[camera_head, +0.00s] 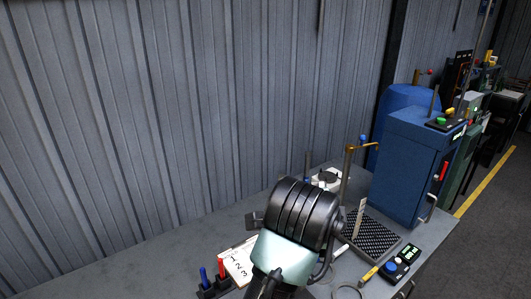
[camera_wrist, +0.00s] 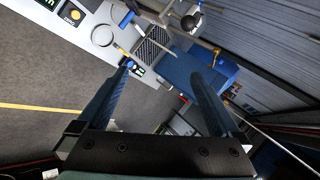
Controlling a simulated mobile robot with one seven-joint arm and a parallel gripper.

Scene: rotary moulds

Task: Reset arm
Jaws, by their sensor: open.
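My gripper (camera_wrist: 162,72) shows in the wrist view with its two blue-grey fingers wide apart and nothing between them. It hangs over the edge of the workbench, with the floor to the left and the blue cabinet (camera_wrist: 195,72) beyond the fingers. In the head view my arm reaches over the grey workbench (camera_head: 150,262), and its wrist hides my fingers and part of the bench top.
The blue cabinet (camera_head: 405,165) stands at the bench's right end. A dark perforated tray (camera_head: 372,238), a small control box with a blue button (camera_head: 391,268), a red-handled tool (camera_head: 221,267) and a numbered card (camera_head: 238,266) are close around my arm. A corrugated wall (camera_head: 180,110) runs behind.

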